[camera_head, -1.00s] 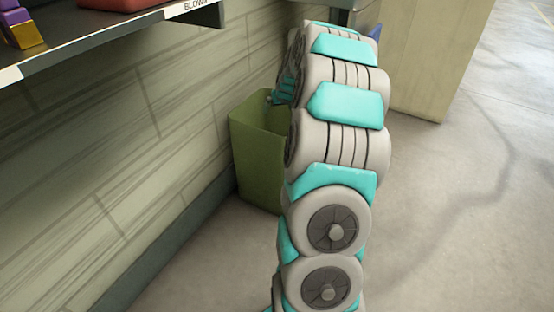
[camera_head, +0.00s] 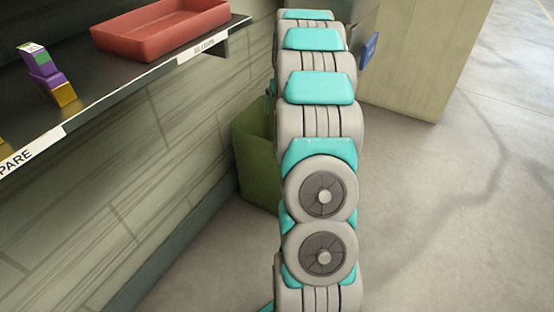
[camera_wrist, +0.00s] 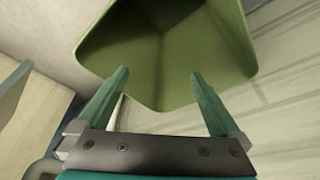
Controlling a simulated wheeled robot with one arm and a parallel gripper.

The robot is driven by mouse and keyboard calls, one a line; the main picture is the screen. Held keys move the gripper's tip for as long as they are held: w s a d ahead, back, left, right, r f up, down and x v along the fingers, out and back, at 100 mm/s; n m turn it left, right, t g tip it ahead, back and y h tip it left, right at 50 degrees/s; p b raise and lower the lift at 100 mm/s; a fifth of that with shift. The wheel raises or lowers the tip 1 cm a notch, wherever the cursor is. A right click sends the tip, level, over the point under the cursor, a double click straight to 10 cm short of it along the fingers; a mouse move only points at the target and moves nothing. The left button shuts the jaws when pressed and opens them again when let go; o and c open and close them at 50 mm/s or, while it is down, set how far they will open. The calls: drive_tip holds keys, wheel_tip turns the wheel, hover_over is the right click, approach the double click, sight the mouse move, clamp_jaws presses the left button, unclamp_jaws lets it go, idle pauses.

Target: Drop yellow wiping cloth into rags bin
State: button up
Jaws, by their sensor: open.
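A green bin (camera_head: 258,168) stands on the floor by the wall in the head view, partly hidden behind my arm. In the wrist view the green bin (camera_wrist: 208,32) fills the top middle, and the part of its inside that shows looks empty. My gripper (camera_wrist: 160,76) is open, with nothing between its two fingers. The fingers point toward the bin's mouth and overlap its near edge in the picture. My gripper is hidden behind the arm in the head view. No yellow cloth is visible in either view.
A dark shelf (camera_head: 120,72) juts from the wall at the upper left. A beige cabinet (camera_head: 420,60) stands behind. The floor at the right is clear.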

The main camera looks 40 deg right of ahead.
drive_tip(key=shift+s+r, duration=0.1)
drive_tip(key=shift+r, duration=0.05)
drive_tip(key=d+v, duration=0.1)
drive_tip(key=v, duration=0.6)
drive_tip(key=shift+a+r, duration=0.35)
drive_tip(key=shift+a, duration=0.2)
drive_tip(key=shift+s, duration=0.15)
